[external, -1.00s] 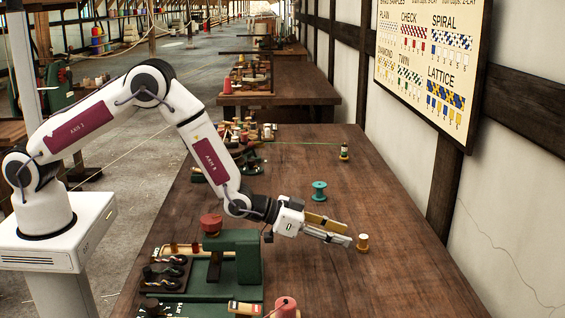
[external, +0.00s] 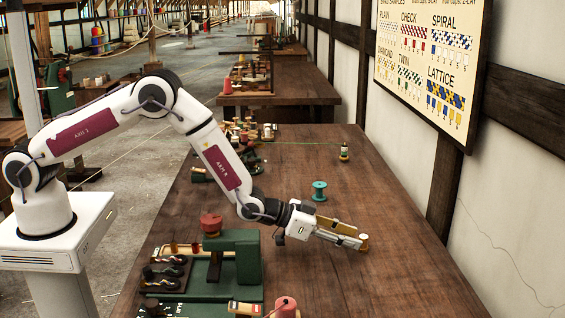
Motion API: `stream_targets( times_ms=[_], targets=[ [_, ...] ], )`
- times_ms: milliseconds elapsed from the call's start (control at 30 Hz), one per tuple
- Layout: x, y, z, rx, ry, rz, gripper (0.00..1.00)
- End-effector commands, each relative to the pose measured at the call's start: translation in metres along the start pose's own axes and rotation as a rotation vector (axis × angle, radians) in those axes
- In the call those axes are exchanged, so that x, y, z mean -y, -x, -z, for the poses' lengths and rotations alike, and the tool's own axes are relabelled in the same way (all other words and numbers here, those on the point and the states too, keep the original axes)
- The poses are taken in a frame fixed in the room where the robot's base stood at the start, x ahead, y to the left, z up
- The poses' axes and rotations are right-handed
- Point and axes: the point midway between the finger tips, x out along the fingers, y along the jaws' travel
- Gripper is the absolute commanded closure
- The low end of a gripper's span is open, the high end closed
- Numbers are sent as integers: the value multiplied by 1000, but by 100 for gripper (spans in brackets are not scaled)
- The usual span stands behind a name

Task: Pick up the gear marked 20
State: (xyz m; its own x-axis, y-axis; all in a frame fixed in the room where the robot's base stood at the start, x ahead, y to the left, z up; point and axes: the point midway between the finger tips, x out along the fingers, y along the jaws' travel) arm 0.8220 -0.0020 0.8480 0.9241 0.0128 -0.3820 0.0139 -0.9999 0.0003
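No mark 20 can be read on anything in the external view. Several dark round pieces (external: 163,272), perhaps gears, lie on the green machine's base at the lower left; they are too small to identify. My gripper (external: 362,239) is low over the table at the middle right, its two fingers pointing right. A small spool with a pale top and yellow body (external: 364,238) is at the fingertips, partly hidden by them. I cannot tell whether the fingers touch it or how far apart they are.
The green machine (external: 240,262) with a red knob stands left of my gripper. A teal spool (external: 320,190) stands behind it, and a green-and-yellow bobbin (external: 344,152) farther back. A red spool (external: 285,307) is at the front. The table's right side (external: 410,270) is clear.

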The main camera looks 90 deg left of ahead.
Motion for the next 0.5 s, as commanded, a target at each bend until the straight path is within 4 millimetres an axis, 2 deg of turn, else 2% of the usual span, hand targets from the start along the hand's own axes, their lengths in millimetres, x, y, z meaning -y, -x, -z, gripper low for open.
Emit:
stream_targets(
  times_ms=[233,500],
  targets=[
    [2,-19,0,0,0,0,64],
    [2,-28,-1,1,0,0,64]
  ],
)
